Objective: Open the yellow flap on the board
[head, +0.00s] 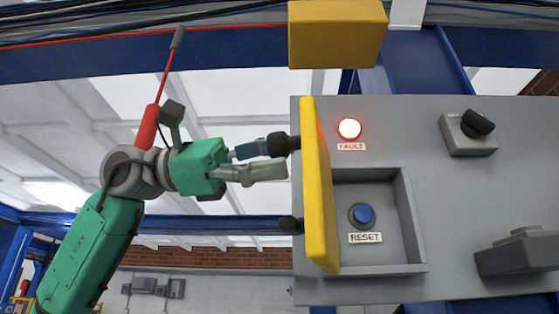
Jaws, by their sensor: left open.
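The yellow flap (319,190) is on the grey board (400,125) and stands swung out, seen nearly edge-on. The recess (410,215) beside it is uncovered, with a blue button (362,215) labelled RESET inside. My left gripper (275,158) is open, just left of the flap's upper half. Its fingers point right towards the flap. I cannot tell whether a fingertip touches the flap. My right gripper does not show.
A lit red FAULT lamp (349,129) is above the recess. A black rotary switch (478,122) and a grey block (518,252) are on the board's right. A yellow box (337,32) is above the board. The space below my left gripper looks free.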

